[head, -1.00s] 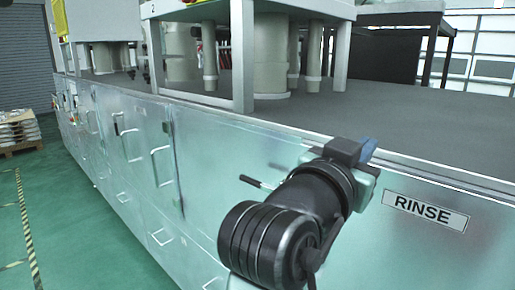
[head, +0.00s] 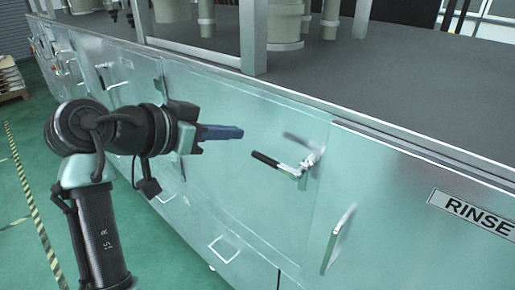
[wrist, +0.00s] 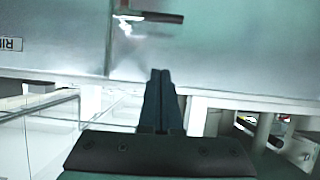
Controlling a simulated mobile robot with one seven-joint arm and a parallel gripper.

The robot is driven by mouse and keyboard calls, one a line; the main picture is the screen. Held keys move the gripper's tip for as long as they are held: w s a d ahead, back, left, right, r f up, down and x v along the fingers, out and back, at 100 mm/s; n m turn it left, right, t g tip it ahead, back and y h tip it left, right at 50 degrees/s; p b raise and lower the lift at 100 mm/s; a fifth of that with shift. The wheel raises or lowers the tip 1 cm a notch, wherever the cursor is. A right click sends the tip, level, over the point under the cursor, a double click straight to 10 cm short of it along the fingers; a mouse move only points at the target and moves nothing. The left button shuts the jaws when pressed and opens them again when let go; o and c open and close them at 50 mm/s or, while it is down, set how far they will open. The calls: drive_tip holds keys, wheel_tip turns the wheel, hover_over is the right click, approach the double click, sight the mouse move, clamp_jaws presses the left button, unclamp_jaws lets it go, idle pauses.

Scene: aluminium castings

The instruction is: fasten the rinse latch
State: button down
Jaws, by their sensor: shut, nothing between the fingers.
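The rinse latch (head: 298,172) is a small metal toggle clamp with a black-gripped handle (head: 264,159), on the steel cabinet front left of the RINSE label (head: 472,212). Its handle sticks out to the left. The latch also shows at the top of the wrist view (wrist: 128,20), near a panel seam. My gripper (head: 240,132) is shut and empty, to the left of the latch and apart from it, with its fingers pointing right. In the wrist view its closed fingers (wrist: 160,75) lie below the latch. Whether the latch is hooked is too small to tell.
A door pull (head: 338,238) stands out right of and below the latch. The grey worktop (head: 370,85) carries metal frames and cylinders. Green floor (head: 25,215) lies open at the left.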

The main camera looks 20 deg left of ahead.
drive_tip(key=p, duration=0.4)
hover_over(258, 154)
drive_tip(key=s+d, duration=0.1)
drive_tip(key=d, duration=0.1)
wheel_tip(258, 154, down, 4)
drive_tip(key=shift+s+a+f+p, duration=0.1)
drive_tip(key=shift+s+f+p, duration=0.1)
drive_tip(key=shift+f, duration=0.5)
drive_tip(key=shift+s+a+f+p, duration=0.15)
drive_tip(key=shift+s+f+p, duration=0.1)
drive_tip(key=shift+f, duration=0.4)
drive_tip(key=shift+s+a+f+p, duration=0.1)
drive_tip(key=shift+s+f+p, duration=0.1)
drive_tip(key=shift+f, duration=0.5)
drive_tip(key=shift+w+a+f+n+h+b, duration=0.1)
drive_tip(key=shift+a+f+n+h+b, duration=0.05)
drive_tip(key=shift+f+n+h+b, duration=0.35)
drive_tip(key=s+d+f+n+h+b, duration=0.1)
drive_tip(key=d+f+n+h+b, duration=0.4)
drive_tip(key=f+n, duration=0.5)
drive_tip(key=shift+s+n+t+h+b, duration=0.35)
drive_tip(key=shift+n+h+b, duration=0.8)
drive_tip(key=shift+b, duration=0.55)
drive_tip(key=shift+f, duration=0.15)
